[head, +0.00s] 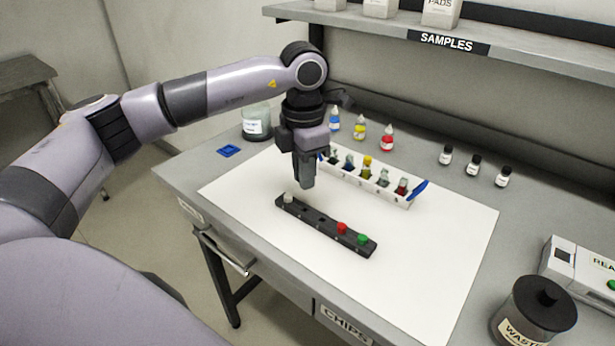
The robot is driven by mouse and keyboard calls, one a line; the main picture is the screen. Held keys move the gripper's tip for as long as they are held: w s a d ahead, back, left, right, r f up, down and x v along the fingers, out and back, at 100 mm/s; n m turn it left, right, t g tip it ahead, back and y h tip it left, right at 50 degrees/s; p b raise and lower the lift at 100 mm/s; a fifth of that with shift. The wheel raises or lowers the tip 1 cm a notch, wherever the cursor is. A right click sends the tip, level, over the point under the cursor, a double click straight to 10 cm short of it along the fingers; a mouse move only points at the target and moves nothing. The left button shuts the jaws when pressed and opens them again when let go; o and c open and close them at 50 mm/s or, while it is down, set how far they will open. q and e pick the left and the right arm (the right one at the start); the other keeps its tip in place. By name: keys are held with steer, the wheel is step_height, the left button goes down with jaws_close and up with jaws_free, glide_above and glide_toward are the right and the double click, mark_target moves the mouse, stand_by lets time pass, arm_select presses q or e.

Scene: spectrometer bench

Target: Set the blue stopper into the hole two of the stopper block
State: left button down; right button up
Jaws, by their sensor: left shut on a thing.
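The dark stopper block (312,223) lies on the white mat, running from upper left to lower right. A white stopper (289,197) sits at its far left end, and a red stopper (342,228) and a green stopper (362,239) sit toward its right end. Bare holes show between the white and red ones. My left gripper (305,184) points down just above and behind the block's left part. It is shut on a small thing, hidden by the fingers. No blue stopper shows elsewhere. My right gripper is not in view.
A white rack (372,183) of several vials stands behind the gripper, with a blue piece (417,190) at its right end. Dropper bottles (360,130) and a jar (256,122) stand farther back. A waste pot (533,312) is front right. The mat (430,265) is clear at right.

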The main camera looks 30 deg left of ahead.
arm_select(q)
steer(key=shift+w+r, duration=0.1)
stand_by(0.4)
steer(key=shift+f+b, duration=1.65)
steer(key=shift+f, duration=0.75)
steer(key=shift+f, duration=0.15)
steer(key=shift+f+b, duration=0.65)
steer(key=shift+f, duration=0.1)
steer(key=shift+f, duration=0.15)
steer(key=c, duration=1.1)
jaws_free()
